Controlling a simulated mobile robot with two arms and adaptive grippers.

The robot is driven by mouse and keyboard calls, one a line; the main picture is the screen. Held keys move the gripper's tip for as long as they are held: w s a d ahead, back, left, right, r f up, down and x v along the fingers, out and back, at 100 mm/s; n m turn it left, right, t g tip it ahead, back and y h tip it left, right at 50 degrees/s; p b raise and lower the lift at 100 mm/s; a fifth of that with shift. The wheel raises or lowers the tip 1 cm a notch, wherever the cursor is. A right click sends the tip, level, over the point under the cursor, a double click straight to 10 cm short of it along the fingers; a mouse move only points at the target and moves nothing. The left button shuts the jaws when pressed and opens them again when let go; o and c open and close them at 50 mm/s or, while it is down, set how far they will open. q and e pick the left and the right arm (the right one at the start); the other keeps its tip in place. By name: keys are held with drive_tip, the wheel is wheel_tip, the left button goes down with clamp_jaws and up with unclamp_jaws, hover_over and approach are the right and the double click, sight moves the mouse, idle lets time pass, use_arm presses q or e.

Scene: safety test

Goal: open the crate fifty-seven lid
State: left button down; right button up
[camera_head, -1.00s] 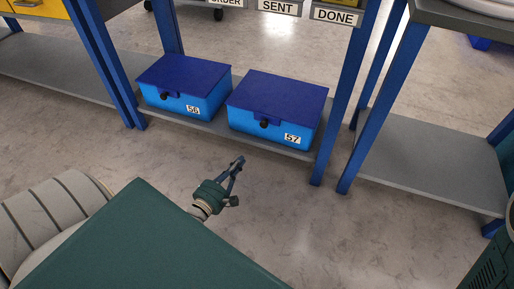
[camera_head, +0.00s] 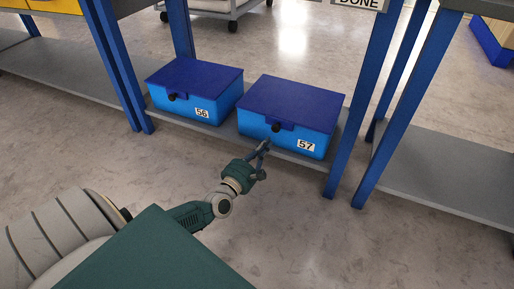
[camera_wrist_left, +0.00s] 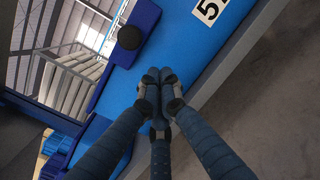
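Crate 57 (camera_head: 262,127) is a light blue box with a shut dark blue lid (camera_head: 293,101). It stands on the low grey shelf. A dark blue latch tab with a round black knob (camera_head: 277,127) is on its front, left of the white 57 label (camera_head: 306,146). My left gripper (camera_head: 264,146) is just in front of the crate, below the knob. In the left wrist view its fingertips (camera_wrist_left: 160,76) are together with nothing visible between them, near the blue crate front (camera_wrist_left: 190,40). The black knob (camera_wrist_left: 130,38) is beyond the tips, up and left. My right gripper is not in view.
Crate 56 (camera_head: 185,104), also shut, stands just left of crate 57. Blue uprights (camera_head: 352,120) rise to the right of crate 57. The grey shelf (camera_head: 70,85) continues left. The floor in front of the shelf is clear.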

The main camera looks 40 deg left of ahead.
use_arm(q)
drive_tip(key=shift+w+d+r, duration=0.15)
drive_tip(key=shift+d+r, duration=0.05)
drive_tip(key=shift+r, duration=0.3)
drive_tip(key=shift+w+d+r, duration=0.1)
drive_tip(key=shift+d+r, duration=0.1)
drive_tip(key=shift+r, duration=0.3)
